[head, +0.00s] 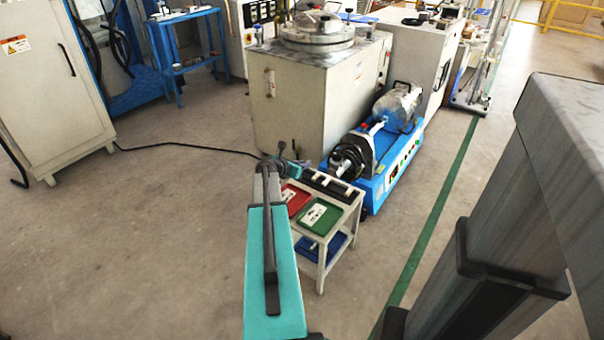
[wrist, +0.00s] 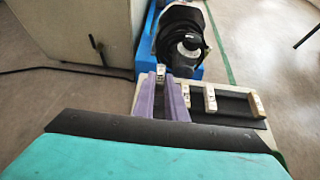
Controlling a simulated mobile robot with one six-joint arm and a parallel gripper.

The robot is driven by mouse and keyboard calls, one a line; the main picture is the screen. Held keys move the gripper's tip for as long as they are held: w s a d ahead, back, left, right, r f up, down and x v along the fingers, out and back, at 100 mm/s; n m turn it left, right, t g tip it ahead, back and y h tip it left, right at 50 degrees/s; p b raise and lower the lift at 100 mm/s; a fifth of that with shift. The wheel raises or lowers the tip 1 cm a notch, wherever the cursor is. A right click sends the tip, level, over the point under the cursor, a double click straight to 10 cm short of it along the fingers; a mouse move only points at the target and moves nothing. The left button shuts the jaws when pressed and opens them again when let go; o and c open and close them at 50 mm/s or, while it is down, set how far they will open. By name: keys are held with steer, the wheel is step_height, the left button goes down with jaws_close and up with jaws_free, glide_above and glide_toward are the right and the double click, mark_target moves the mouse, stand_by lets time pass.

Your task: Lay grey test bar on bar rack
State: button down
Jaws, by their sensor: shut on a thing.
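My gripper (wrist: 162,84) shows in the wrist view as two pale lavender-grey fingers, shut over the left part of the bar rack (wrist: 233,108). The grey test bar is between the fingers, mostly hidden by them; I cannot make out its full outline or whether it touches the rack. The rack is a dark base with pale, marked upright supports, and lies along the far edge of a small light table. In the head view the rack (head: 326,184) lies behind the red and green mats, and my arm hides most of the gripper.
The small table (head: 325,247) also holds a red mat (head: 291,200) and a green mat (head: 313,222), each with a white label. A blue machine with a motor (head: 385,165) stands close behind it. A large light cabinet (head: 300,105) is at back left. Open floor lies to the left.

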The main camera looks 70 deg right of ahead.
steer(key=shift+f+b, duration=0.7)
steer(key=shift+f, duration=1.05)
steer(key=shift+f, duration=0.15)
steer(key=c, duration=1.8)
jaws_free()
steer(key=shift+v, duration=0.85)
steer(key=p+v, duration=0.2)
steer(key=v, duration=0.8)
steer(key=shift+s, duration=0.1)
steer(key=shift+a, duration=0.2)
